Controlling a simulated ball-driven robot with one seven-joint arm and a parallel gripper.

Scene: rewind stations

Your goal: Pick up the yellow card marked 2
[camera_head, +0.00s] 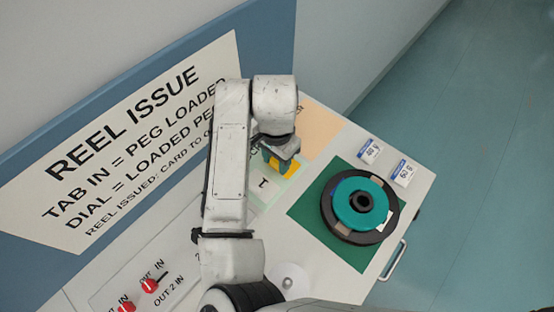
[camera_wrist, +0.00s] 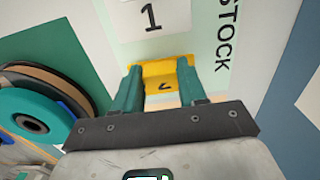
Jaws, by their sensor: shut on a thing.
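The yellow card marked 2 (camera_wrist: 160,70) is between the two teal fingers of my gripper (camera_wrist: 160,80) in the wrist view, and the fingers are shut on it. Its 2 looks upside down there. In the head view the card (camera_head: 285,167) shows as a yellow patch beside my gripper (camera_head: 273,160), over the pale green strip at the table's back. My gripper hides part of it. I cannot tell whether the card touches the surface.
A white square marked 1 (camera_wrist: 151,17) lies beside the word STOCK. A teal reel on a black one (camera_head: 361,202) sits on a green mat (camera_head: 310,207) to the right. Two white-and-blue tags (camera_head: 369,151) lie near the far edge. Red dials (camera_head: 149,286) are front left.

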